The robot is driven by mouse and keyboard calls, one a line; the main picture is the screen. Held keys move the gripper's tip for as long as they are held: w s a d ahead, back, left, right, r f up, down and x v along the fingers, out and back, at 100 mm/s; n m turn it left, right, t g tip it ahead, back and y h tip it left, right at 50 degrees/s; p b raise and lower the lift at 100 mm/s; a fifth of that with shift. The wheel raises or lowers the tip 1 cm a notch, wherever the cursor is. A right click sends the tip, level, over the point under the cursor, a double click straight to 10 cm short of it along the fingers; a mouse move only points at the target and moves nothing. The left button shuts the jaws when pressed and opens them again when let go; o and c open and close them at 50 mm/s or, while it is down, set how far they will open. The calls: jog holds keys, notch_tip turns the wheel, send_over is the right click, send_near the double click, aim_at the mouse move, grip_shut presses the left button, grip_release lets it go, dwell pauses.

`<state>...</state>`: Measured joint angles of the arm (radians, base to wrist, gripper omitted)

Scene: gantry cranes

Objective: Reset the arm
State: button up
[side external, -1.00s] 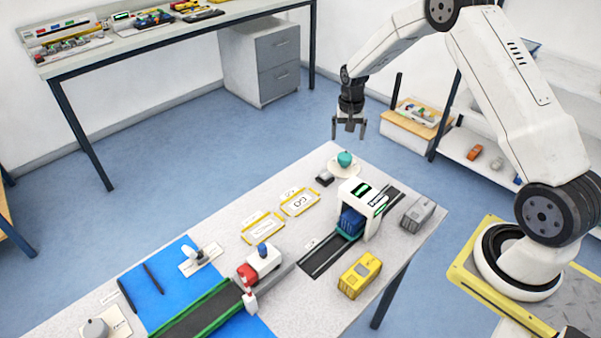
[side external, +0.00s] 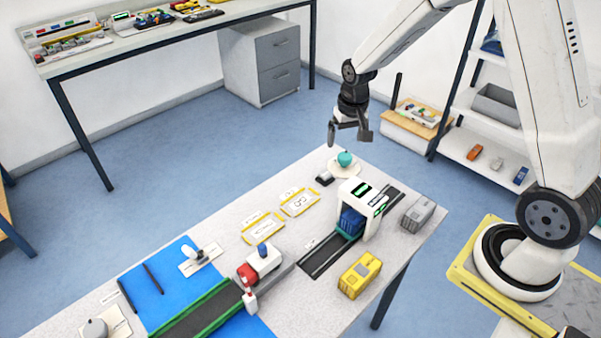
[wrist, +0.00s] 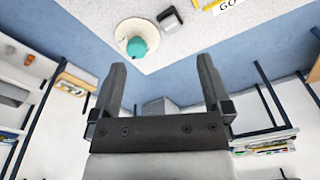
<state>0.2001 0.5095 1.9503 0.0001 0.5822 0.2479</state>
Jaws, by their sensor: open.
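My gripper (side external: 349,139) is open and empty in the side external view, raised near the far corner of the light grey worktable (side external: 222,219). Its two dark fingers are spread apart. In the wrist view my gripper (wrist: 160,80) also shows open, with nothing between the fingers. A teal round object (side external: 345,158) on a pale disc lies on the table corner close to my gripper; in the wrist view the teal object (wrist: 137,47) lies beyond the fingers, apart from them.
A white gantry (side external: 350,192) stands over a dark track with a blue container (side external: 351,221) under it. A yellow container (side external: 360,275) and a grey container (side external: 418,214) stand nearby. Shelves (side external: 488,150) are at right. A workbench (side external: 150,35) stands at the back. Floor between is clear.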

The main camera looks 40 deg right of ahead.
jog(key=s+a+r+n, duration=0.1)
jog(key=s, duration=0.1)
jog(key=s+a+r+n, duration=0.1)
jog(key=s+a, duration=0.1)
jog(key=s+a+r, duration=0.1)
jog(key=s+a, duration=0.1)
jog(key=s, duration=0.1)
jog(key=shift+a+n+t, duration=0.2)
jog(key=shift+n+t, duration=0.2)
jog(key=s+a+n, duration=0.2)
jog(key=s+a, duration=0.1)
jog(key=s, duration=0.4)
jog(key=shift+s+a+r+t, duration=0.15)
jog(key=shift+s+r+t, duration=0.1)
jog(key=shift+s+t, duration=0.05)
